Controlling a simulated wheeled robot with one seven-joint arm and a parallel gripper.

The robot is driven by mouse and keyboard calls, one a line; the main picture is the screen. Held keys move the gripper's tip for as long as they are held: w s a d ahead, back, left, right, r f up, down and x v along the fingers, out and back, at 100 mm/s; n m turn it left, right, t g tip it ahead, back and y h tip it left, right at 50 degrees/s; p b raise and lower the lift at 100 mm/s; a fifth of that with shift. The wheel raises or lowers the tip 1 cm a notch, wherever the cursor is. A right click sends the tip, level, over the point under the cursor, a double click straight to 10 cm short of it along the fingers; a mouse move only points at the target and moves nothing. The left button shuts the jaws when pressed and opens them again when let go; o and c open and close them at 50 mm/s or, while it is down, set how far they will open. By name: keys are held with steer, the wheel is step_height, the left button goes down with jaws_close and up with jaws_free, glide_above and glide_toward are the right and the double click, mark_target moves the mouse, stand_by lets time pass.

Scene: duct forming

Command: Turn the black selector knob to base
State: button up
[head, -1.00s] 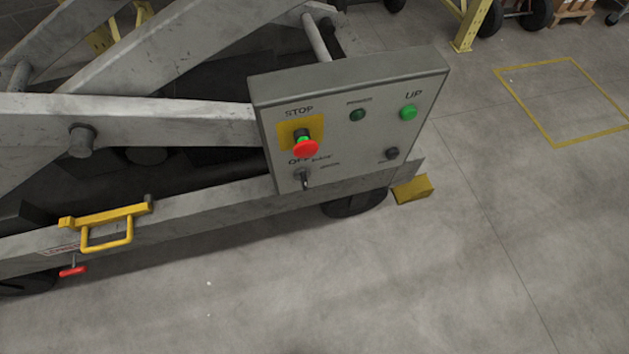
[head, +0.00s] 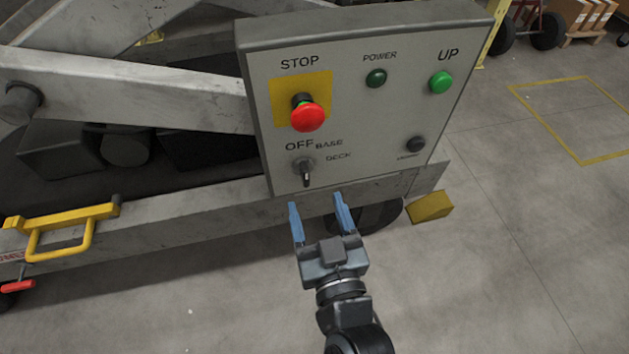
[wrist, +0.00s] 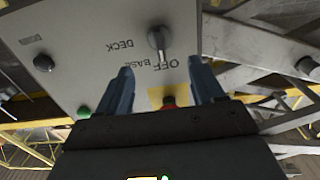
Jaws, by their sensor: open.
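The black selector knob (head: 306,172) is at the lower left of the grey control panel (head: 350,150), below the red stop button. Labels OFF, BASE and DECK are printed around its upper right. Its dark handle hangs downward in the head view; I cannot tell for sure which label it points at. The knob also shows in the wrist view (wrist: 158,40), where the panel appears upside down. My gripper (head: 318,206) has two blue fingers spread open and empty. It is just below the knob in the head view, apart from it. In the wrist view the fingers (wrist: 160,80) point toward the panel.
The panel also carries a red stop button (head: 307,116) on a yellow plate, a green UP button (head: 441,81), a dark power lamp (head: 376,78) and a black button (head: 416,144). A yellow handle (head: 62,228) is on the lift frame at left.

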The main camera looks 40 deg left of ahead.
mark_target(309, 175)
steer(key=shift+x, duration=3.9)
steer(key=shift+c, duration=0.3)
steer(key=c, duration=1)
steer(key=m, duration=0.4)
steer(key=shift+w+d, duration=0.15)
steer(key=shift+w+f+m+b, duration=0.15)
steer(key=shift+m+b, duration=0.15)
steer(key=shift+m, duration=2.2)
